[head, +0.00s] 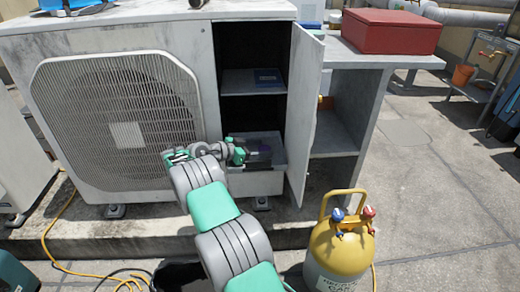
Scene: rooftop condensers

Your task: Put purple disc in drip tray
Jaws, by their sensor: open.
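The drip tray (279,144) is a grey, shallow tray at the bottom of the open compartment in the condenser unit. My arm reaches in from below, and my gripper (265,157) is over the tray, turned to the right, with its jaws open. A small dark purple patch (265,148) shows at the gripper's end, inside the tray's outline. It may be the purple disc, but it is too small and shaded to be sure. I cannot tell whether it touches the jaws or the tray floor. My gripper hides part of the tray.
The compartment door (305,105) stands open, close to the right of my gripper. A shelf (240,82) with a blue item (268,77) is above the tray. A yellow gas cylinder (340,252) stands right of my arm. A red box (391,31) sits on the side bench.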

